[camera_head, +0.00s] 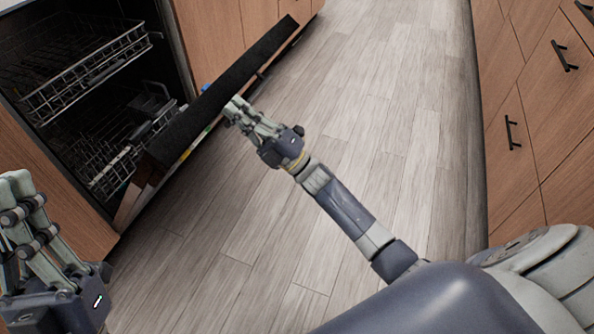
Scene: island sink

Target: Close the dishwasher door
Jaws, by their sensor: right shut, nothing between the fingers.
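The dishwasher (108,95) is at the left, with its dark inside and wire racks showing. Its door (225,85) stands partly open, tilted out over the floor, with its dark edge running from lower left to upper right. My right gripper (232,108) is shut and empty, with its fingertips at the outer side of the door, near the middle of its edge. Whether they touch it is hard to tell. My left gripper (22,192) is at the lower left, in front of the cabinet and away from the door; its finger gap is unclear.
The upper rack (95,72) and lower rack (125,140) sit inside the dishwasher. Wooden cabinets flank it. More cabinets with black handles (511,132) stand at the right. The wood floor (370,110) between them is clear.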

